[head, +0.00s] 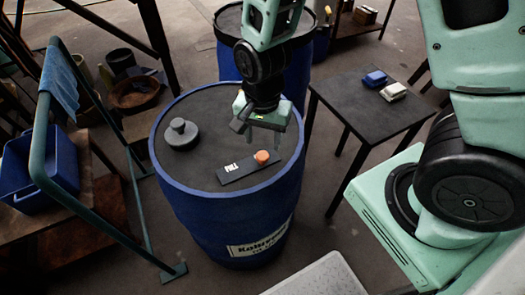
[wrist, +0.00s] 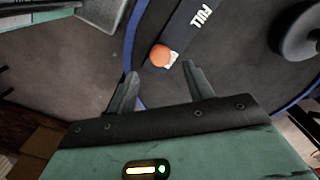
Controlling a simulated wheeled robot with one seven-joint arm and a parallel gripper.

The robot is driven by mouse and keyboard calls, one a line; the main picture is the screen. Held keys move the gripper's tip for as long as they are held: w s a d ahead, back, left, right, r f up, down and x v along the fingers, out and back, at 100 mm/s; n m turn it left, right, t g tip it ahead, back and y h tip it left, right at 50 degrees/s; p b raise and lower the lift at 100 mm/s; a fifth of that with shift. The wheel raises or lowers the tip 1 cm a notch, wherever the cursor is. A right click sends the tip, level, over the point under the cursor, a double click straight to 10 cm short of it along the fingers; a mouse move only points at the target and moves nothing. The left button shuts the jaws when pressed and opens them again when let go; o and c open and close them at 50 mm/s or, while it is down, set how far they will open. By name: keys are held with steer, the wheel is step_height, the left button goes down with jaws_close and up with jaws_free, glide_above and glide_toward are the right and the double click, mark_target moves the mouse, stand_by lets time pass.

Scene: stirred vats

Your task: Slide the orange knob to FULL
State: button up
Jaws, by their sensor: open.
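The orange knob (head: 262,157) sits at the right end of a dark slider strip (head: 240,170) on top of a blue vat (head: 210,180). The word FULL is printed in white near the strip's left end. In the wrist view the knob (wrist: 160,55) is just beyond my fingertips, with FULL farther up the strip (wrist: 190,25). My gripper (head: 262,135) hangs above the vat's right side, close to the knob. In the wrist view my gripper (wrist: 158,72) is open, its two fingers apart with nothing between them. A small pale patch shows beside the knob.
A dark grey round cap (head: 182,134) stands on the vat top, left of the strip. A second blue vat (head: 297,75) is behind. A dark table (head: 365,105) at right holds a blue item and a white item. A green rail (head: 90,205) stands at left.

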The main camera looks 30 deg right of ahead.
mark_target(263, 155)
steer(key=shift+f, duration=2.65)
